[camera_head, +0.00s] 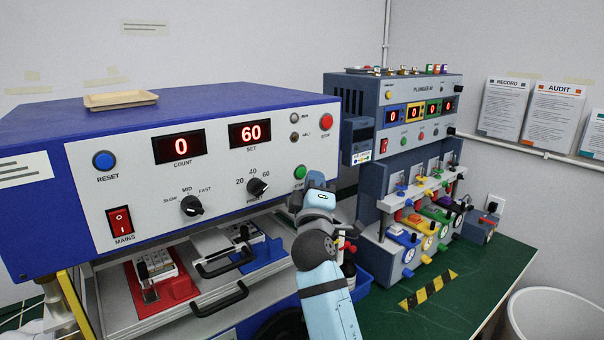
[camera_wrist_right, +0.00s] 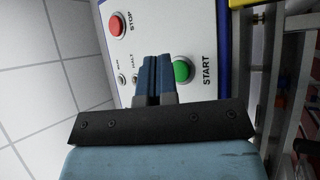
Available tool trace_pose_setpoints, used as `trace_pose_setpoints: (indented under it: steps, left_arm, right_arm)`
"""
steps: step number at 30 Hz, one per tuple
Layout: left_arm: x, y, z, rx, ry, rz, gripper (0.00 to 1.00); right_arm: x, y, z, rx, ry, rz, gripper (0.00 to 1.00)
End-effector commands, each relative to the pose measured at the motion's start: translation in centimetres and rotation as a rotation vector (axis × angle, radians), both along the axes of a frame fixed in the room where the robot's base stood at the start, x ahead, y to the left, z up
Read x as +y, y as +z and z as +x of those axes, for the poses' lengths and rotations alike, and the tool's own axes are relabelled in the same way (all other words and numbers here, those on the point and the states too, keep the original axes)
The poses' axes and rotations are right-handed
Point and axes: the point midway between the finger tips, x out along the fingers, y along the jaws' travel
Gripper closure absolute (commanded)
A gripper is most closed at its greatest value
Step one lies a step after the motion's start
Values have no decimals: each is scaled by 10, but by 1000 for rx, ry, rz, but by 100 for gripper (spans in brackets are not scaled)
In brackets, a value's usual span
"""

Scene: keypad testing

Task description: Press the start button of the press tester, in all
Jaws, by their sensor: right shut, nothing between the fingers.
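The press tester (camera_head: 230,155) is a blue machine with a white front panel. Its count display (camera_head: 180,146) reads 0 and its set display (camera_head: 250,134) reads 60. The green start button (camera_head: 300,171) is at the panel's lower right; it also shows in the right wrist view (camera_wrist_right: 183,71), beside the word START. My right gripper (camera_head: 313,180) is in front of the panel, close to the button. In the right wrist view its blue fingers (camera_wrist_right: 156,62) are shut and empty, just beside the button; I cannot tell whether they touch the panel. My left gripper is out of view.
The red stop button (camera_head: 326,121) is above the start button. A second machine (camera_head: 400,100) with several coloured fixtures stands to the right. Metal drawers with black handles (camera_head: 222,297) sit under the panel.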

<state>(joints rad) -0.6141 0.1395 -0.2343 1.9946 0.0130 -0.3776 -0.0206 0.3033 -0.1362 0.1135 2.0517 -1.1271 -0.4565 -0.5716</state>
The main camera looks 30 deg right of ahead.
Motion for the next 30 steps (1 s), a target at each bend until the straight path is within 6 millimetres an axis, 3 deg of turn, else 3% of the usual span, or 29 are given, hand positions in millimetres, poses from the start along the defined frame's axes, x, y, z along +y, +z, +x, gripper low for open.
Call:
trace_pose_setpoints:
  steps: [30]
  left_arm:
    - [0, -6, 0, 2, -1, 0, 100]
  right_arm:
    - [1, 0, 11, 0, 0, 0, 100]
